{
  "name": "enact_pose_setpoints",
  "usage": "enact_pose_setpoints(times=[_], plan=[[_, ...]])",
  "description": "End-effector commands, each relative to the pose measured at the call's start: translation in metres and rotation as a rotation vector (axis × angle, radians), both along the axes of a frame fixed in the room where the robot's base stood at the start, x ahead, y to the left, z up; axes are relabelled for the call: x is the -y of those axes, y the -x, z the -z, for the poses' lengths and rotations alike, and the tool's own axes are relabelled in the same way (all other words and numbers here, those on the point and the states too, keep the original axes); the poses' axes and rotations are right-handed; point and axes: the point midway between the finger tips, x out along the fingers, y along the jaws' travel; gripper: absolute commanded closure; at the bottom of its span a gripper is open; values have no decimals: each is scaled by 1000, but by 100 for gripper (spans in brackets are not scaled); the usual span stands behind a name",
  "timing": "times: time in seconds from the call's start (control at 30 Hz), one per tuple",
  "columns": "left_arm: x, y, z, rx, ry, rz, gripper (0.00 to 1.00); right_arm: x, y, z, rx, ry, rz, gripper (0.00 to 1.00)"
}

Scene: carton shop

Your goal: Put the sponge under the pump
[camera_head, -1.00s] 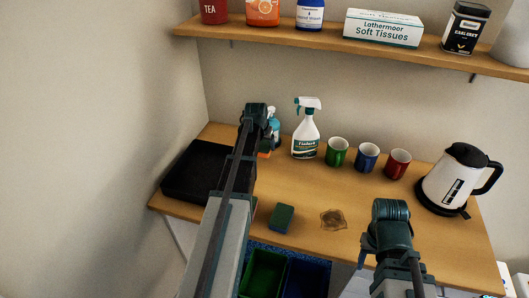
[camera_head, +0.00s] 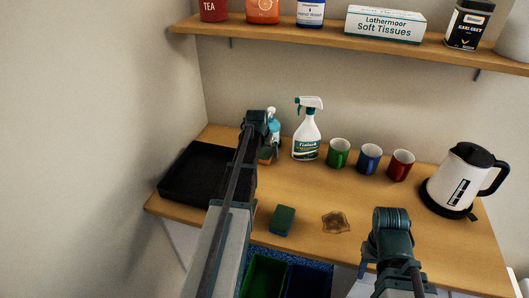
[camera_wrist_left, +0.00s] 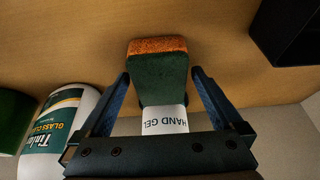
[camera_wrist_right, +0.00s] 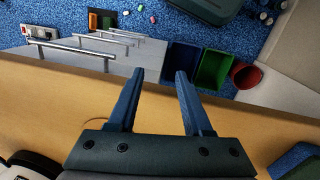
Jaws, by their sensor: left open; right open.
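A sponge (camera_wrist_left: 160,72) with a green side and an orange side sits on the wooden counter between the spread fingers of my left gripper (camera_wrist_left: 159,80). In the head view only its orange edge (camera_head: 266,157) shows beside my left arm. A light blue pump bottle (camera_head: 274,130) stands right by it, partly hidden by my left gripper (camera_head: 256,122). Its white "HAND GEL" label (camera_wrist_left: 165,121) shows against the sponge in the left wrist view. Whether the nozzle is over the sponge is hidden. My right gripper (camera_wrist_right: 160,88) is open and empty near the counter's front edge.
A spray bottle (camera_head: 306,138) stands right of the pump, then green, blue and red mugs (camera_head: 401,166) and a kettle (camera_head: 459,182). A black tray (camera_head: 193,174) is at left. A blue-green sponge (camera_head: 282,221) and a brown stain (camera_head: 336,222) are near the front.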

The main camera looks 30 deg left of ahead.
Motion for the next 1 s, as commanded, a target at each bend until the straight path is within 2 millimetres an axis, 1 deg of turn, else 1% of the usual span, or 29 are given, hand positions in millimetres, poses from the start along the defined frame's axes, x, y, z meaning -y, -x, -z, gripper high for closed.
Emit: enact_pose_setpoints(times=[0.17,0.37,0.57,0.9,1.0], plan=[[0,0,-2,0,0,0,0,0,0,-2,0,0,0,50],[1,4,-15,0,0,0,0,0,0,-15,0,0,0,50],[3,14,-40,0,0,0,0,0,0,-40,0,0,0,50],[8,35,-94,0,0,0,0,0,0,-94,0,0,-1,50],[10,40,-106,0,0,0,0,0,0,-106,0,0,-2,50]])
